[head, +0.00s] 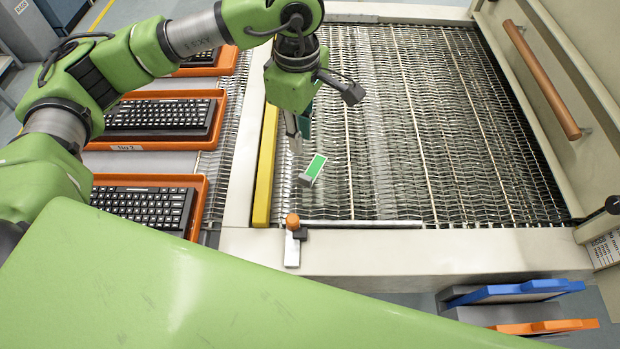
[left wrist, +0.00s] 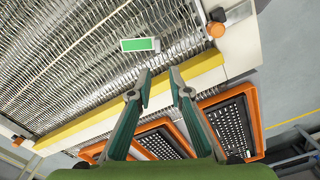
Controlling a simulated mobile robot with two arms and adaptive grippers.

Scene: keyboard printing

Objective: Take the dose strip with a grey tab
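The dose strip (head: 313,169) is a small green card with a white edge and a grey tab at its lower left end. It lies on the wire mesh belt (head: 420,120), near the yellow bar (head: 266,165). In the left wrist view the strip (left wrist: 140,44) lies beyond the fingertips. My left gripper (head: 297,140) points down over the belt's left edge, just behind the strip and apart from it. In the left wrist view my left gripper (left wrist: 160,82) has its fingers spread with nothing between them. My right gripper is not in view.
Orange trays with black keyboards (head: 150,207) stand left of the belt. An orange knob (head: 292,221) sits on the front frame. A raised side panel with a wooden handle (head: 541,78) stands at the right. Blue (head: 525,290) and orange (head: 545,327) panels stick out at the lower right.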

